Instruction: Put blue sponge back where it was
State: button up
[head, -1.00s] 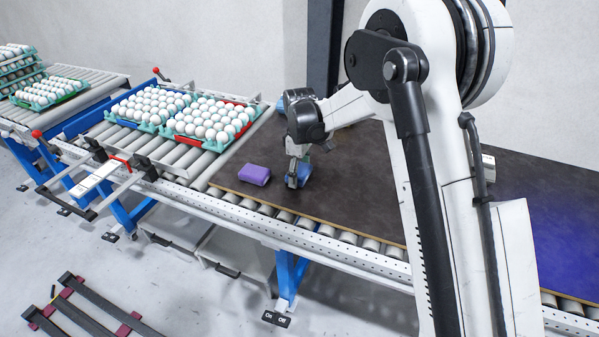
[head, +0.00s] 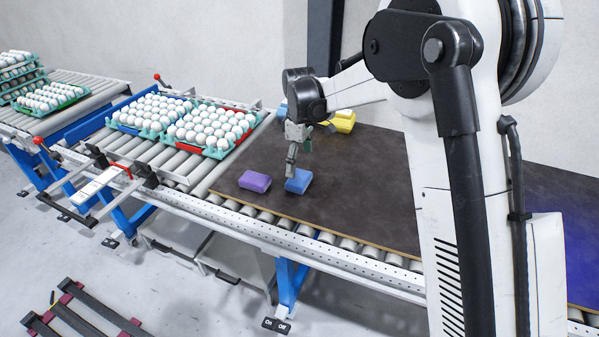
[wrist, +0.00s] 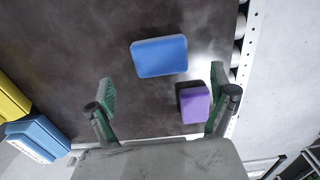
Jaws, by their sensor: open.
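The blue sponge (head: 298,181) lies flat on the dark board, just right of the purple sponge (head: 255,181). My gripper (head: 291,165) is above and behind the blue sponge, fingers pointing down. In the wrist view the fingers (wrist: 160,98) are spread apart with nothing held between them. The blue sponge (wrist: 159,56) lies beyond the fingertips there, and the purple sponge (wrist: 194,103) shows near the right finger. In the head view a finger overlaps the left side of the blue sponge; whether it touches cannot be told.
The dark board (head: 370,200) lies on a roller conveyor, with bare surface to the right. Yellow containers (head: 342,121) stand at the back; a blue box (wrist: 36,138) is beside a yellow one (wrist: 12,100) in the wrist view. Egg trays (head: 211,150) stand left of the board.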

aim_at(300, 178)
jog(key=shift+d+r, duration=0.1)
jog(key=shift+r, duration=2.3)
jog(key=s+d+r+m+t, duration=0.2)
jog(key=s+d+r+m, duration=0.1)
jog(key=s+d+r, duration=0.4)
jog(key=s+d+r+m+t, duration=0.1)
jog(key=s+d+r+m, duration=0.2)
jog(key=s+d+r, duration=0.45)
jog(key=s+d+f+m+t, duration=0.1)
jog(key=s+d+f+m, duration=0.1)
jog(key=s, duration=0.5)
jog(key=s+d+f+m+t, duration=0.1)
jog(key=s+d+m, duration=0.1)
jog(key=s, duration=0.5)
jog(key=s+d+f+m+t, duration=0.2)
jog(key=s+m, duration=0.1)
jog(key=s, duration=0.4)
jog(key=shift+f+m, duration=0.3)
jog(key=shift+f, duration=0.05)
